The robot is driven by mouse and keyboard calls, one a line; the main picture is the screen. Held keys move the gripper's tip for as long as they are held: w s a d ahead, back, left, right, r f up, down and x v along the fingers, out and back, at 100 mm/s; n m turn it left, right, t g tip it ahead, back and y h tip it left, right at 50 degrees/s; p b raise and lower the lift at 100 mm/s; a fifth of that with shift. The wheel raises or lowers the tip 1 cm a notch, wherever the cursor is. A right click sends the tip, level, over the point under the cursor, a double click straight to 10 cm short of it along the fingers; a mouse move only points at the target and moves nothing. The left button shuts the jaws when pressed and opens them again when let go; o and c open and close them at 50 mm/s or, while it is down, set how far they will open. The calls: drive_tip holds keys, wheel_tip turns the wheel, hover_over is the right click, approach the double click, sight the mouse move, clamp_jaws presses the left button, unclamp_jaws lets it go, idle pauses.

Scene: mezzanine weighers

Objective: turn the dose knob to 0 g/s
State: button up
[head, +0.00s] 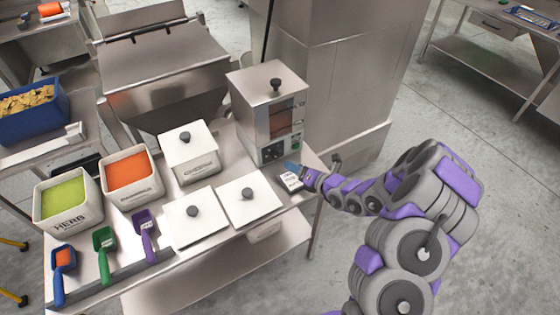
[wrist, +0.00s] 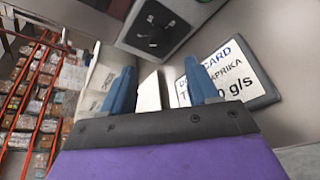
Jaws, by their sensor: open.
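The dose knob (wrist: 155,38) is a small dark knob on a dark square panel at the top of the wrist view. In the head view, the dark panel (head: 272,153) sits low on the front of the steel doser (head: 250,112). I cannot read the knob's setting. My gripper (head: 292,168) is beside the doser's lower front. Its blue fingers (wrist: 161,85) are apart, with nothing gripped between them, and the knob lies beyond them, untouched. A white dose card (wrist: 236,72) reads PAPRIKA and a g/s value, partly hidden by a finger.
The card (head: 290,181) lies on the steel bench beside my gripper. White lidded bins (head: 249,200), an orange-filled bin (head: 130,177) and a green-filled bin (head: 67,200) stand left, with coloured scoops (head: 104,250) in front. A steel column (head: 335,75) stands behind.

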sight(277, 158)
drive_tip(key=b+x, duration=0.1)
drive_tip(key=x, duration=0.8)
drive_tip(key=shift+a+b, duration=0.1)
drive_tip(key=shift+b, duration=0.3)
drive_tip(key=c, duration=1)
drive_tip(key=shift+c, duration=0.2)
